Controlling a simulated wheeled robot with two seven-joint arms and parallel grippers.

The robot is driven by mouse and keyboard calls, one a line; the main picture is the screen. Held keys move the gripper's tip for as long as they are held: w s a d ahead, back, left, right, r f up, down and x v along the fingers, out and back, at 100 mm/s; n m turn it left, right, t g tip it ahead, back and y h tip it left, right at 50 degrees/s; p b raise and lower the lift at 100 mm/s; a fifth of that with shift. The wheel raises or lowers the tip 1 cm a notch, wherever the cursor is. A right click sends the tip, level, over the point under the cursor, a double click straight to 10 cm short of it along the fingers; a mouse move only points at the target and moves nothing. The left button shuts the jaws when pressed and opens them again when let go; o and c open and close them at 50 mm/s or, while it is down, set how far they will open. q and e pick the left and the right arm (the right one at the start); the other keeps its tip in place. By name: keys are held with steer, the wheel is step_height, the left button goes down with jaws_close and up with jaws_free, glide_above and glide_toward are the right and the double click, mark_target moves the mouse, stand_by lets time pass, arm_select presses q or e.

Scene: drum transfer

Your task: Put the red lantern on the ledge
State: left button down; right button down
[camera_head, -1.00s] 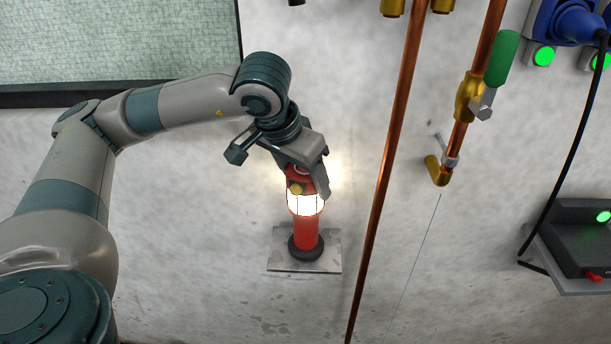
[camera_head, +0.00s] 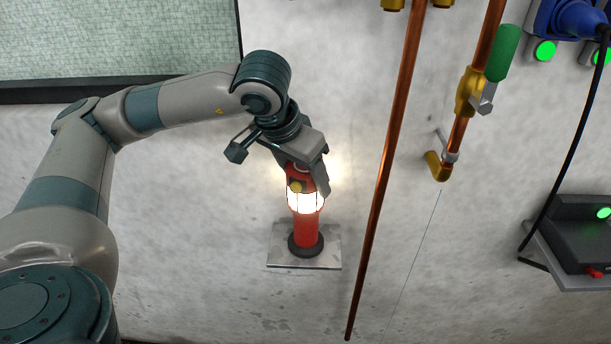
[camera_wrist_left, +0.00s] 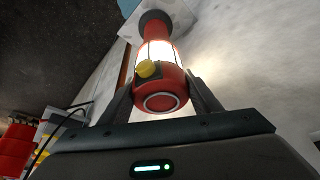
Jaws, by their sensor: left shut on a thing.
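The red lantern (camera_head: 306,228) is lit and upright, with a glowing white middle, a yellow knob and a dark round base. Its base shows over the small grey metal ledge (camera_head: 277,255) on the wall. I cannot tell for sure whether base and ledge touch. My left gripper (camera_head: 309,181) is shut on the lantern's upper part. In the left wrist view the lantern (camera_wrist_left: 160,82) stands between the two fingers (camera_wrist_left: 160,92), its dark end in front of the pale ledge plate (camera_wrist_left: 180,12). My right gripper is not in view.
A copper pipe (camera_head: 393,150) runs down just right of the ledge. A second pipe with a green-handled valve (camera_head: 502,52) is farther right. A grey shelf (camera_head: 580,282) with a dark device (camera_head: 580,235) and a black cable are at the far right. A pale board (camera_head: 120,40) is upper left.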

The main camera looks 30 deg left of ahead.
arm_select(q)
steer(key=c, duration=0.6)
jaws_free()
steer(key=shift+r, duration=0.1)
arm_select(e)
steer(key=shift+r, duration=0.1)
arm_select(q)
steer(key=shift+r+p, duration=0.15)
steer(key=shift+p, duration=0.15)
steer(key=shift+b+v, duration=0.45)
steer(key=shift+v, duration=0.7)
steer(key=b+v, duration=0.1)
steer(key=v, duration=0.8)
steer(key=shift+s+r, duration=0.2)
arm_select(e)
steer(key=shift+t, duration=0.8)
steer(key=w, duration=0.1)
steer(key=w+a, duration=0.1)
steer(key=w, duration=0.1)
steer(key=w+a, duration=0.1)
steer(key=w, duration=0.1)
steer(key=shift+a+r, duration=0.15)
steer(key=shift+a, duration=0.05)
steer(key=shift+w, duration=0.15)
